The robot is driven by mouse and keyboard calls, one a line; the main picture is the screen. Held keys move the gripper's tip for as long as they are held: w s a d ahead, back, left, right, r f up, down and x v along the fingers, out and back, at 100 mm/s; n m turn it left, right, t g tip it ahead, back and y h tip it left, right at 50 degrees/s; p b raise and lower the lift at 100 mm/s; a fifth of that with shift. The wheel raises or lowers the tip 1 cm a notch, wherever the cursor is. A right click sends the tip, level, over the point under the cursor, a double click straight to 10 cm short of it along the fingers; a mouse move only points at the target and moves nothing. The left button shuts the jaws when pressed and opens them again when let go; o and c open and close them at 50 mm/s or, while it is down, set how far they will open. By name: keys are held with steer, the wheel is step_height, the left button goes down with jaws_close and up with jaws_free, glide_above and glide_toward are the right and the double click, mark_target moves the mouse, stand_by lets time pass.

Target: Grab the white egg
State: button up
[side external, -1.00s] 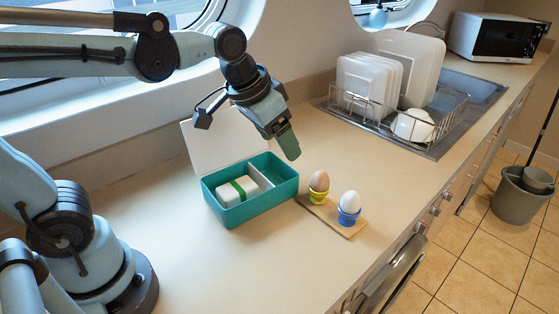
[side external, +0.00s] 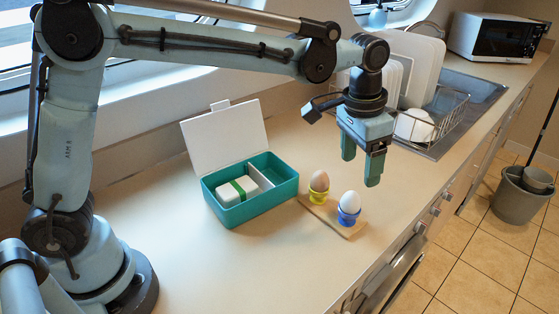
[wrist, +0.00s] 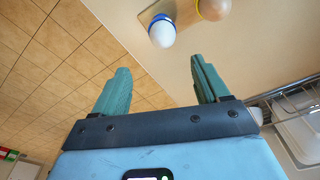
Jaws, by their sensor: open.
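The white egg (side external: 350,201) stands upright in a blue egg cup (side external: 347,217) on a small wooden board (side external: 327,216). A brown egg (side external: 319,181) in a yellow cup stands beside it, to the left. My gripper (side external: 359,170) is open and empty, its fingers pointing down, above the counter near the white egg. In the wrist view the white egg (wrist: 162,33) shows beyond the spread fingertips (wrist: 160,80), between them and not touched. The brown egg (wrist: 214,8) is cut by the top edge there.
A teal lunch box (side external: 250,211) with its white lid raised stands left of the board. A dish rack (side external: 400,110) with plates and a bowl is behind my gripper. The counter's front edge (side external: 385,240) runs close to the board, with tiled floor beyond.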

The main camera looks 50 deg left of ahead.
mark_target(352, 193)
steer(key=f, duration=0.4)
steer(key=shift+w, duration=0.2)
steer(key=shift+a+f, duration=0.15)
steer(key=shift+f, duration=1.2)
steer(key=shift+a+f, duration=0.1)
steer(key=shift+f, duration=1.2)
steer(key=c, duration=0.8)
